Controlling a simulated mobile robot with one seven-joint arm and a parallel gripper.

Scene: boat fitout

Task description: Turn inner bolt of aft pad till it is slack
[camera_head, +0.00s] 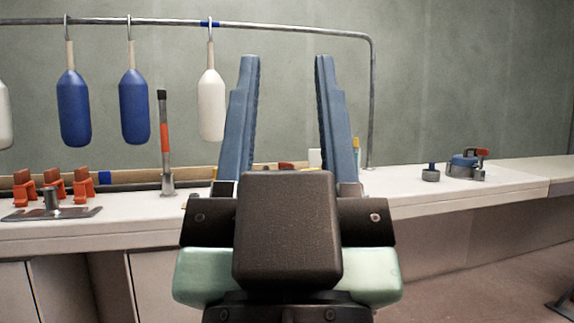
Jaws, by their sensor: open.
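My gripper (287,66) is in the middle of the view, pointing up. Its two blue fingers stand wide apart with nothing between them. I cannot pick out the aft pad or its inner bolt for certain. A flat grey metal plate with a short upright post (52,200) lies on the bench at the left. A small blue fitting with a red part (465,164) sits on the bench at the right. My gripper's body hides the middle of the bench.
A white bench (110,230) runs across the view. Several blue and white fenders (134,105) hang from a metal rail (300,30). Orange clamps (54,187), an orange-handled upright tool (165,140) and a dark round knob (430,173) stand on the bench.

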